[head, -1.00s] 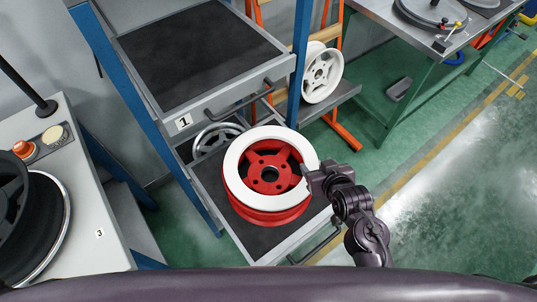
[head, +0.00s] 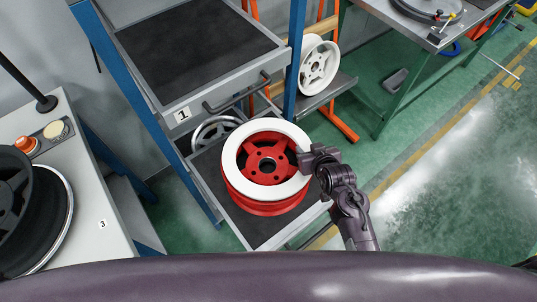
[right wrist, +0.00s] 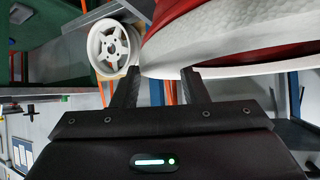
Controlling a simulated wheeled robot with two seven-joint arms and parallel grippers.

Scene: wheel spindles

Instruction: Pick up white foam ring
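The white foam ring (head: 232,163) lies flat on top of a red wheel (head: 262,205) in the pulled-out lower drawer. My right gripper (head: 303,157) is at the ring's right edge in the head view. The gripper looks open, with nothing clamped between the fingers. Whether a finger touches the ring is unclear. My left gripper is not in view.
The lower drawer (head: 215,185) sits below an upper tray (head: 190,55) marked 1. A silver wheel (head: 212,130) lies behind the red one. A white wheel (head: 318,65) stands on a rack at the back. A white table (head: 75,190) is at left. Green floor is open at right.

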